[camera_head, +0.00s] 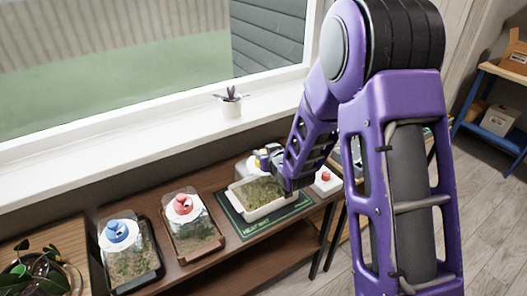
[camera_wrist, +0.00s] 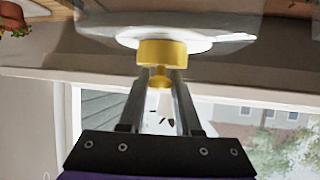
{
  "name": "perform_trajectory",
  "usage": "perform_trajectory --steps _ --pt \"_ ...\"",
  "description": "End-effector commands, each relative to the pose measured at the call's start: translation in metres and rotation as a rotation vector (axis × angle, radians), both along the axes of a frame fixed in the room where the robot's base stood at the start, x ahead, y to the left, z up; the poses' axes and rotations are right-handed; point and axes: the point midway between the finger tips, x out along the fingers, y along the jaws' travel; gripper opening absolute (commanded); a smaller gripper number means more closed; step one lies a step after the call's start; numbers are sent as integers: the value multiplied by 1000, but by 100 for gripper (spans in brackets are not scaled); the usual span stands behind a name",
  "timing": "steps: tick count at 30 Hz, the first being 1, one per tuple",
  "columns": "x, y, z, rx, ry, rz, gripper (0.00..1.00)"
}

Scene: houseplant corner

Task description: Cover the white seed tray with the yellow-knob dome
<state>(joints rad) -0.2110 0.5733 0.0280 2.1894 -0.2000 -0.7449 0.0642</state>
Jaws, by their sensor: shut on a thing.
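The white seed tray (camera_head: 246,208), filled with green seedlings, sits on the dark green heat mat (camera_head: 240,232) on the bench; no dome covers it. My gripper (camera_head: 273,157) is behind the tray, near the window side. In the wrist view my gripper (camera_wrist: 160,78) is shut on the yellow knob (camera_wrist: 161,52) of the dome (camera_wrist: 205,38). Only part of the pale, see-through dome shows there. In the head view the dome (camera_head: 246,167) is just beyond the tray, partly hidden by my gripper. I cannot tell whether it touches the bench.
A red-knob dome (camera_head: 186,205) covers a brown tray left of the mat. A blue-knob dome (camera_head: 117,231) covers a black tray farther left. A white box with a red button (camera_head: 326,176) stands right of the mat. A small potted plant (camera_head: 231,106) is on the windowsill.

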Motion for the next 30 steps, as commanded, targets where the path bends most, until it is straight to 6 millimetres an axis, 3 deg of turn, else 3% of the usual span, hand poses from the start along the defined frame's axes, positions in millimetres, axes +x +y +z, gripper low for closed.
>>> perform_trajectory --steps 30 --pt "0 0 -8 0 -1 0 0"
